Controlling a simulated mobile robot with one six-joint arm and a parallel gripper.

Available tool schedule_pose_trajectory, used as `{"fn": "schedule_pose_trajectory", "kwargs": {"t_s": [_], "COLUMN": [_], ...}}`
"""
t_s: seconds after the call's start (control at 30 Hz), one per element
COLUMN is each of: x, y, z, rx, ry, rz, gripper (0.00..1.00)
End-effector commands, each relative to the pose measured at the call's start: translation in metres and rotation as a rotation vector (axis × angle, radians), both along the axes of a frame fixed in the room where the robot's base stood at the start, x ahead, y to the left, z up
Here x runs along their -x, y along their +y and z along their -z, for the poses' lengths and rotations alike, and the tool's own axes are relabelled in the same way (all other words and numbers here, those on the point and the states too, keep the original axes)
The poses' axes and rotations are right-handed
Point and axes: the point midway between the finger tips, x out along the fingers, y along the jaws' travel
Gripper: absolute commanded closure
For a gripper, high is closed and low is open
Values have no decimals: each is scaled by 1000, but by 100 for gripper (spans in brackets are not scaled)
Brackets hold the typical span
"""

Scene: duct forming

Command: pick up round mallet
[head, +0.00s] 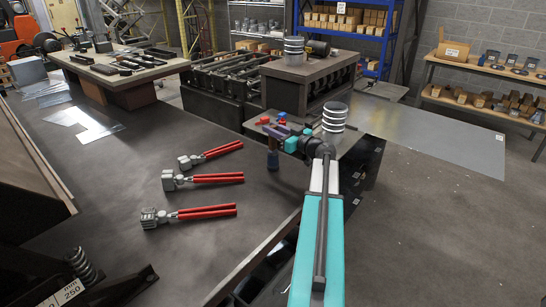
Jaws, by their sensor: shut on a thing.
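My gripper (277,131) is at the end of my teal and white arm, near the right edge of the large dark table (110,205). It is shut on what looks like the round mallet (272,158), a small piece with a brownish upper part and a dark blue lower end, hanging below the fingers. The fingers and arm hide part of it, and it is too small to make out fully. I cannot tell whether its lower end touches the table.
Several red-handled seaming pliers (208,178) lie on the table to the left. Red and blue small tools (282,117) lie just behind my gripper. A spiral duct piece (334,117) stands to the right. A bench with machines (225,75) stands behind.

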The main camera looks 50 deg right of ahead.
Motion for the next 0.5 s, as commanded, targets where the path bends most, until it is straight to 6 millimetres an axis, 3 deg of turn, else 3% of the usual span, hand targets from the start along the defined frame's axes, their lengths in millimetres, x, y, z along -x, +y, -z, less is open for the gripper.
{"fn": "schedule_pose_trajectory", "kwargs": {"t_s": [0.5], "x": [0], "y": [0], "z": [-6], "rx": [0], "ry": [-3], "rz": [0], "gripper": [100]}}
